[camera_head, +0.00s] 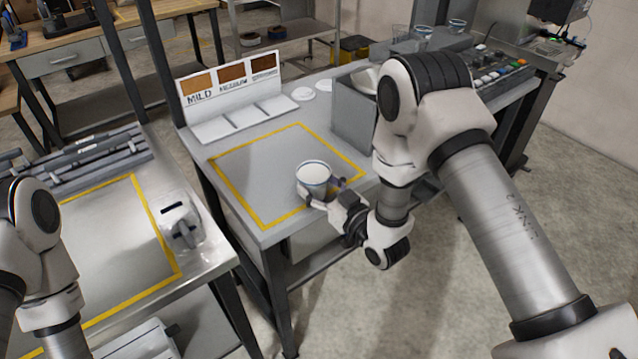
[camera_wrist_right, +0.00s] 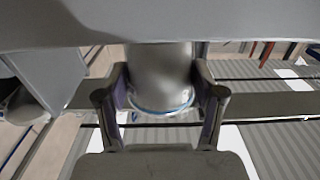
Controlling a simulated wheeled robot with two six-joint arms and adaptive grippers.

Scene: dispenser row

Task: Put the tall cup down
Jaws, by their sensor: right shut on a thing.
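The tall cup (camera_head: 313,174) is white with a blue band and stands upright in the head view, over the near right part of a yellow-outlined square (camera_head: 245,148) on the grey table. I cannot tell whether its base touches the table. My right gripper (camera_head: 322,192) is shut around its side. In the right wrist view the cup (camera_wrist_right: 160,72) sits between the two fingers, with its blue-lined edge showing. My left arm shows at the lower left of the head view, but its gripper is out of frame.
A sign reading MILD and MEDIUM (camera_head: 230,82) stands at the back of the table, with pale pads before it. A grey box (camera_head: 352,120) is to the right of the square. Clear cups (camera_head: 423,36) and a button panel (camera_head: 495,75) are farther right. Most of the square is clear.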

